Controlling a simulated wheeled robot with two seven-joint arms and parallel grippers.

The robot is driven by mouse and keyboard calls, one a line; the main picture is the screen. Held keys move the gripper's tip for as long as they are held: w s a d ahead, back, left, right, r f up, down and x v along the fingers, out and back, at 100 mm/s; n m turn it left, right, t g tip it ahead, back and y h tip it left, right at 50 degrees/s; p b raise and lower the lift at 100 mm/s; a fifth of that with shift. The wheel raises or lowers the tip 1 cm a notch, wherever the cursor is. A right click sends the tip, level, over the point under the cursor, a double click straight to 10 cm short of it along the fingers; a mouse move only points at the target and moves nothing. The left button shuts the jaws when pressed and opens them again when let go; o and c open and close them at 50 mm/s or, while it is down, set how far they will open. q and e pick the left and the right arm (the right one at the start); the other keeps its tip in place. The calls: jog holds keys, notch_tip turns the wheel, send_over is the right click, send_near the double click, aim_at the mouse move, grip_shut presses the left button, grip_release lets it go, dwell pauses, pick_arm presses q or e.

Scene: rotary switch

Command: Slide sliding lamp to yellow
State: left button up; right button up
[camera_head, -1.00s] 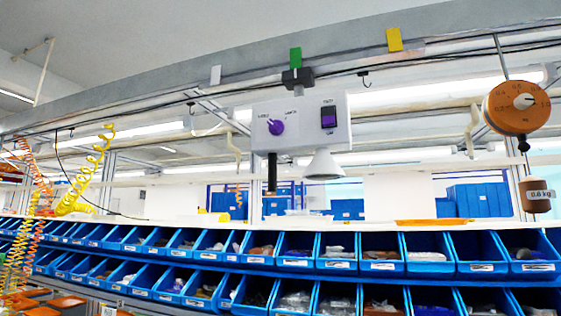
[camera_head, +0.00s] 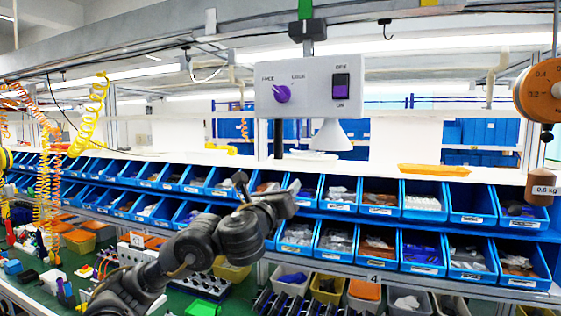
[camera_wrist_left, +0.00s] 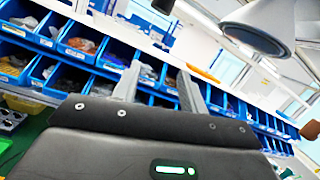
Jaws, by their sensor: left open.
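The sliding lamp (camera_head: 305,88) is a white box hanging from the overhead rail, with a white cone shade (camera_head: 331,136) and a dark post (camera_head: 278,138) below it. On its front are a purple rotary knob (camera_head: 282,94), between FREE and LOCK labels, and a purple rocker switch (camera_head: 341,86). It hangs under the green marker (camera_head: 305,10). The yellow marker (camera_head: 429,2) is cut off at the top, further right. My left gripper (camera_head: 285,195) is open and empty, below and apart from the lamp. In the left wrist view its fingers (camera_wrist_left: 158,90) are apart, and the shade (camera_wrist_left: 264,24) shows at upper right.
Two rows of blue bins (camera_head: 380,205) run behind my left arm. A round orange balancer (camera_head: 540,90) with a hanging weight (camera_head: 540,186) is at the right. Coiled yellow hoses (camera_head: 91,115) hang at the left. A white marker (camera_head: 211,21) is on the rail left of the lamp.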

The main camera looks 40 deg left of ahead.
aim_at(281, 138)
pick_arm(q)
jog(key=s+a+r+m+t+y, duration=0.1)
jog(key=s+r+m+t+y, duration=0.1)
jog(key=s+r, duration=0.45)
jog(key=b+x, duration=0.2)
jog(key=x, duration=0.4)
jog(key=shift+w+r+b, duration=0.1)
jog(key=shift+w+b, duration=0.2)
jog(key=shift+g, duration=0.3)
jog(key=x, duration=0.4)
jog(key=shift+w+r+p, duration=0.2)
jog(key=shift+r+p, duration=0.1)
jog(key=shift+w+a+r, duration=0.2)
jog(key=shift+w+r, duration=0.1)
jog(key=shift+w, duration=0.3)
grip_shut()
